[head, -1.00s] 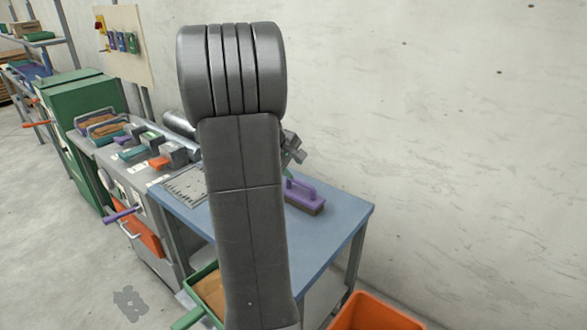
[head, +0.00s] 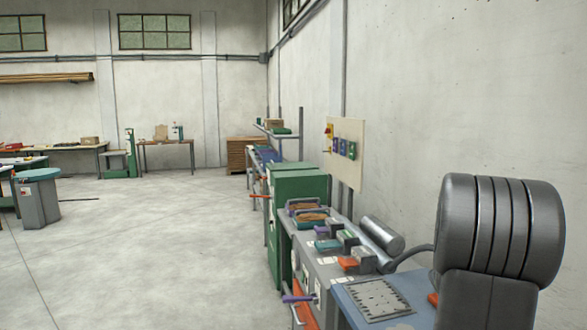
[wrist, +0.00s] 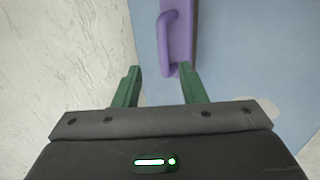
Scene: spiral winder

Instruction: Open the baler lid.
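A green cabinet (head: 298,187) with a flat top stands along the right wall in the head view, with an orange lever (head: 261,196) on its left. It may be the baler; I cannot tell for sure. Its top looks shut. My gripper (wrist: 160,72) shows in the wrist view as two green fingers set apart, with nothing gripped. The gripper is hidden in the head view.
Nearer than the cabinet is a grey bench with small blocks and a metal roller (head: 382,234). A purple handle (head: 298,298) sticks out from its front. The floor (head: 150,240) left of the bench is wide open.

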